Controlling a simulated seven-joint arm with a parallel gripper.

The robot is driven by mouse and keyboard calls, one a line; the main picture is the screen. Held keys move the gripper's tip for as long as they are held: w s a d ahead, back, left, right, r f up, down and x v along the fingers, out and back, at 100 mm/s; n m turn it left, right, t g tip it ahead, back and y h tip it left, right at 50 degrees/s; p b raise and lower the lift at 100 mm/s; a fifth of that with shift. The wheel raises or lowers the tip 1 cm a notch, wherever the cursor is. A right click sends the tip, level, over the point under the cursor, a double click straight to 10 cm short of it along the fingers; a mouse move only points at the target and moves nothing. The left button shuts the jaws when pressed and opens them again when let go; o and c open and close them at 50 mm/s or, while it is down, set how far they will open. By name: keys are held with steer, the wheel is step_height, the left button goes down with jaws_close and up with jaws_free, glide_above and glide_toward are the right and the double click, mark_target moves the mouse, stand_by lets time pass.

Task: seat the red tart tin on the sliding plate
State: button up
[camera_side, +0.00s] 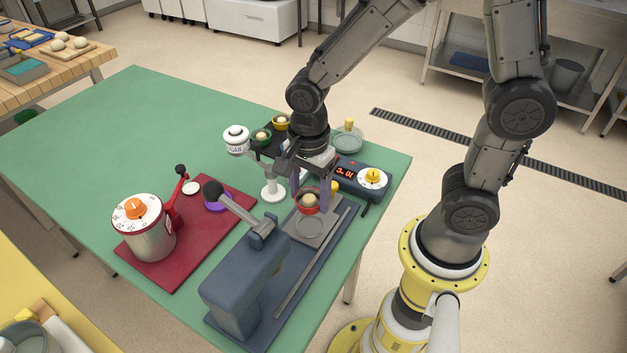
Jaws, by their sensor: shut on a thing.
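The red tart tin (307,211) holds a pale ball, like dough. My gripper (309,199) points down with its fingers on either side of the tin, shut on it. The sliding plate (313,231) is a grey plate on the rail of the blue-grey press (244,288). The tin is over the far end of the plate and hides part of it. I cannot tell whether the tin's base touches the plate.
A white shaker (236,138) and green (262,143) and yellow (281,126) tins are behind. The press lever (236,208) rises to the left. The green table (110,125) is clear at far left.

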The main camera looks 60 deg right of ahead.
mark_target(310, 204)
steer(key=shift+f, duration=2.8)
steer(key=shift+f, duration=0.55)
steer(key=o, duration=1.1)
steer(key=shift+r, duration=5.5)
steer(key=shift+d+r, duration=0.1)
